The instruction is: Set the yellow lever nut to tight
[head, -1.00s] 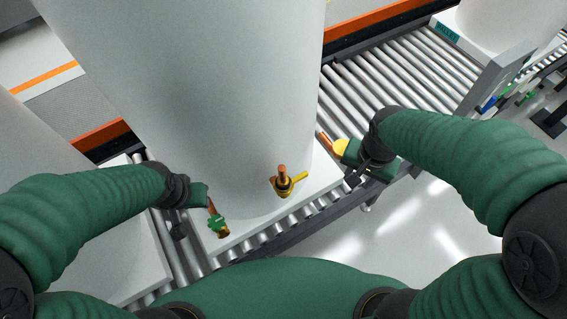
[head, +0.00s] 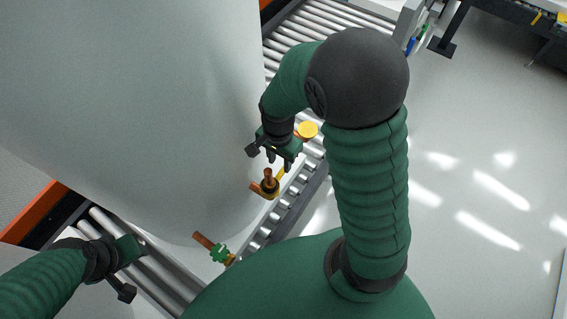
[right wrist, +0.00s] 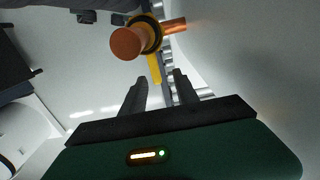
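The yellow lever nut (head: 270,192) sits around a copper pipe stub at the foot of the large white tank. In the right wrist view the yellow nut (right wrist: 158,36) shows with a dark ring and an orange-copper pipe end. Its lever points down toward the gap between my fingertips. My right gripper (head: 280,163) is just above the nut in the head view. Its two fingers are apart and empty, and the lever tip lies at or just beyond them; contact cannot be told.
The large white tank (head: 130,90) stands close beside my right gripper. Roller conveyor (head: 300,35) runs behind. Open floor (head: 480,130) lies to the right.

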